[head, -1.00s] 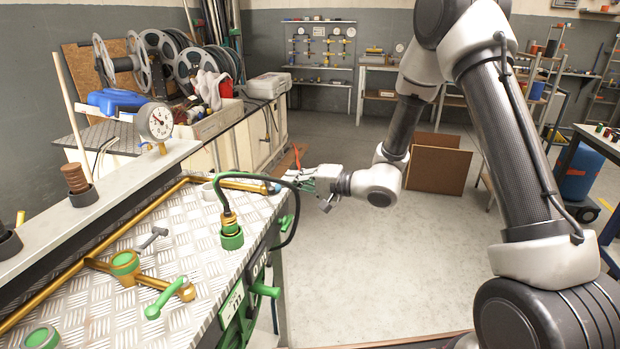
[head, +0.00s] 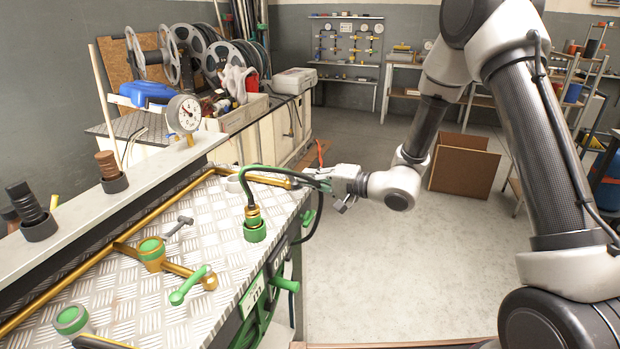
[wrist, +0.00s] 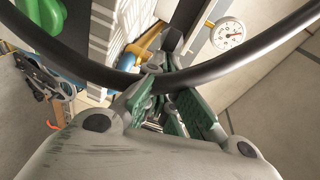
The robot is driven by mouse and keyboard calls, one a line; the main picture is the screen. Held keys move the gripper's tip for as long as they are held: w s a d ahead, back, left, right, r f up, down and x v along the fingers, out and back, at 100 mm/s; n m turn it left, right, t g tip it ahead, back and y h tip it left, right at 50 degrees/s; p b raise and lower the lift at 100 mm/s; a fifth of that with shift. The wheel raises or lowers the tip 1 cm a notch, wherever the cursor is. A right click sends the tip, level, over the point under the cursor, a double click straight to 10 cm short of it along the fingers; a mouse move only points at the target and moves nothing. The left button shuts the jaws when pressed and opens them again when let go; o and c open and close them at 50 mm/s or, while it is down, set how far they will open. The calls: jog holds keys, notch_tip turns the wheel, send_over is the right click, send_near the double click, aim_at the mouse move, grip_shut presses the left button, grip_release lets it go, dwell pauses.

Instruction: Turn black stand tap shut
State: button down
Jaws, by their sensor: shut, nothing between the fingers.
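In the head view my gripper (head: 322,180) is at the far right corner of the metal-topped bench (head: 120,285), close to the end of the brass pipe (head: 270,181). In the wrist view my gripper (wrist: 163,95) has its green-padded fingers together, with nothing held. A black, block-like part (wrist: 172,40) shows just beyond the fingertips, beside a brass pipe (wrist: 150,44); it may be the black tap, but I cannot tell.
A black hose (wrist: 110,78) crosses the wrist view close to my fingers. A gauge (head: 184,114) stands at the bench's back.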

aim_at(296, 183)
jog(key=shift+s+a, duration=0.8)
jog(key=shift+a, duration=0.3)
jog(key=shift+s+a, duration=0.45)
jog(key=shift+a, duration=0.45)
